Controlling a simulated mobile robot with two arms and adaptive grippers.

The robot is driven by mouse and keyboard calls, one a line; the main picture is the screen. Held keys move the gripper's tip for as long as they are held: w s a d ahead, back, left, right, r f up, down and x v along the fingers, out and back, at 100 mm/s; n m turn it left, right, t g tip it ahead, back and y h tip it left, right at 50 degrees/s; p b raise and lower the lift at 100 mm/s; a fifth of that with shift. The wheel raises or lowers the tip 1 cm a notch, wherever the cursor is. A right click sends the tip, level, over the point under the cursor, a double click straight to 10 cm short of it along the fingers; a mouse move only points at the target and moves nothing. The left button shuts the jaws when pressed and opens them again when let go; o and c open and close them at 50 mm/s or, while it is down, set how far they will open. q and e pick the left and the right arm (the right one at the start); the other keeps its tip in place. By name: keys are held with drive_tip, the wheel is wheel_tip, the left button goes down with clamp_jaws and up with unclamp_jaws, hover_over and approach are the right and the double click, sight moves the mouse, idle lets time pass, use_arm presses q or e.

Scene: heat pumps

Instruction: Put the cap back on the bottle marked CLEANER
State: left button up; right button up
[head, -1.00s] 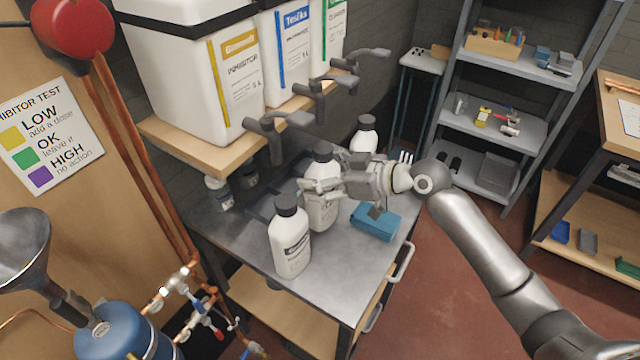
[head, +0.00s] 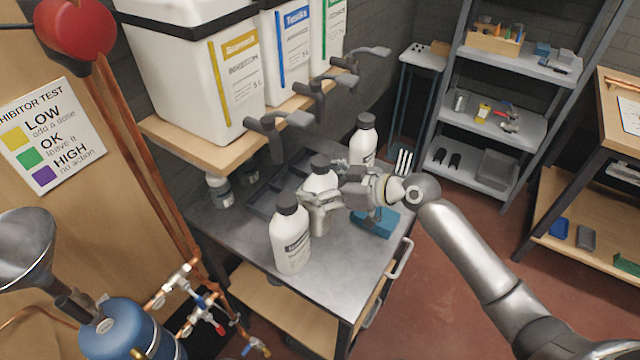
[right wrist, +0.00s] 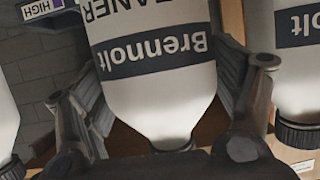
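The bottle marked CLEANER (right wrist: 150,70) fills the middle of the right wrist view, white with a dark "Brennolt" label, upside down in that picture. In the head view it is the middle bottle (head: 320,182), upright, with a black cap (head: 320,161) at its top. My right gripper (head: 322,208) is around its body, one finger on each side, and looks shut on it. In the right wrist view the gripper (right wrist: 168,100) hides the neck end. My left gripper is not in view.
A capped white bottle (head: 290,242) stands close in front, another (head: 363,142) behind. A blue object (head: 375,224) lies to the right on the grey bench top (head: 320,272). Large containers (head: 190,70) with dark taps (head: 270,135) overhang the back.

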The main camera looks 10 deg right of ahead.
drive_tip(key=shift+o, duration=0.3)
drive_tip(key=shift+r, duration=0.1)
drive_tip(key=shift+r, duration=0.15)
drive_tip(key=b+v, duration=0.3)
drive_tip(key=v, duration=0.9)
